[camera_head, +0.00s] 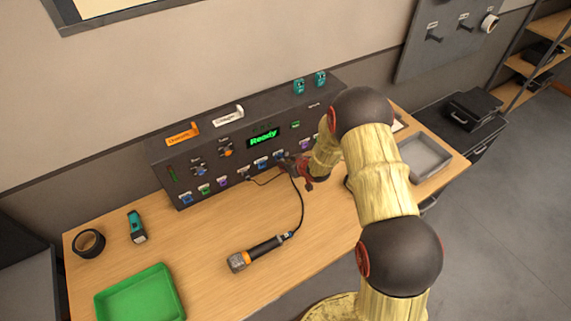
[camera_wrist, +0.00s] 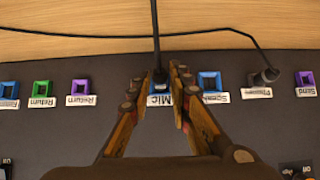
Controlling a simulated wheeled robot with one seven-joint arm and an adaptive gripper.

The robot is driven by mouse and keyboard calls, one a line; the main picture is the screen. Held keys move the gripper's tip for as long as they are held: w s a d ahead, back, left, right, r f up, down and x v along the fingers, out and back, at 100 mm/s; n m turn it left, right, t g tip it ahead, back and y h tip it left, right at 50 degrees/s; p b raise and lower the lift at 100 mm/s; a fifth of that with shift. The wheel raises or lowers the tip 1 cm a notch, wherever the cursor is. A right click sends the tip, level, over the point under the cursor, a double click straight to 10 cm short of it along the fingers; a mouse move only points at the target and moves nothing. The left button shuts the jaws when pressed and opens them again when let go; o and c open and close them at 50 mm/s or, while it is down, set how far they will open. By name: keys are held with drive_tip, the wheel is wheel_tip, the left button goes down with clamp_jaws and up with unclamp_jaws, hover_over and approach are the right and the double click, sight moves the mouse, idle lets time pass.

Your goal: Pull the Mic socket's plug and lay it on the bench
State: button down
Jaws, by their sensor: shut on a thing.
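The Mic socket's plug (camera_wrist: 160,74) is dark, with a black cable (camera_wrist: 156,30) running from it. It sits at the blue Mic socket (camera_wrist: 158,87), above the upside-down "Mic" label in the wrist view. My gripper (camera_wrist: 158,76) is shut on this plug, one finger on each side. I cannot tell whether the plug is fully seated. In the head view my gripper (camera_head: 290,166) is at the front of the dark panel, low down. The wooden bench (camera_head: 210,245) lies in front of the panel.
A second plug (camera_wrist: 266,75) with its cable is in another socket nearby. A microphone (camera_head: 256,253) lies on the bench on a cable. A grey tray (camera_head: 447,157) is at right.

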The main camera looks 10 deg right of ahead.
drive_tip(key=shift+s+d, duration=0.1)
drive_tip(key=shift+s, duration=0.15)
drive_tip(key=shift+s+d, duration=0.2)
drive_tip(key=shift+s, duration=0.45)
drive_tip(key=shift+s+d, duration=0.25)
drive_tip(key=shift+s, duration=0.4)
drive_tip(key=shift+s+d, duration=0.2)
drive_tip(key=shift+s, duration=0.45)
